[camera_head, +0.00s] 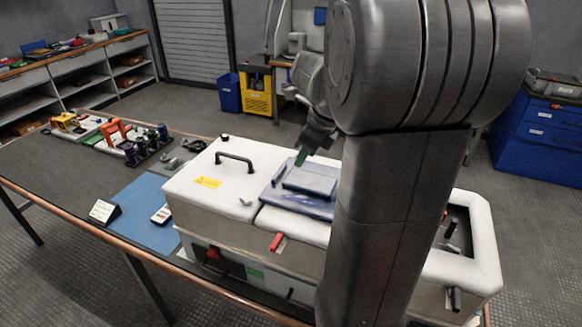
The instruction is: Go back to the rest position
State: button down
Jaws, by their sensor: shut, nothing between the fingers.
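My arm stands large in front of the camera and hides part of the scene. My gripper (303,156) is above the white cabinet (205,218), over a blue folded cloth or pad (310,180) on its top. The fingertips look greenish and small. They are close together, with nothing seen between them. Whether they touch the blue pad, I cannot tell.
The cabinet has a black handle (236,157), a red lever (277,241) and an open bay (455,231) at right. The workbench (75,182) holds tools, a blue mat (143,215) and a small sign (104,211). A blue tool chest (540,135) stands at right.

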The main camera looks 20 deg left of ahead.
aim_at(276, 175)
jog(key=v, duration=0.5)
jog(key=shift+r, duration=0.1)
jog(key=x, duration=0.9)
jog(key=a, duration=0.2)
jog(key=a+f+b, duration=0.1)
jog(key=a, duration=0.1)
jog(key=shift+a+f, duration=0.2)
jog(key=shift+d+r+b, duration=0.15)
jog(key=shift+d+b, duration=0.4)
jog(key=shift+d, duration=1.1)
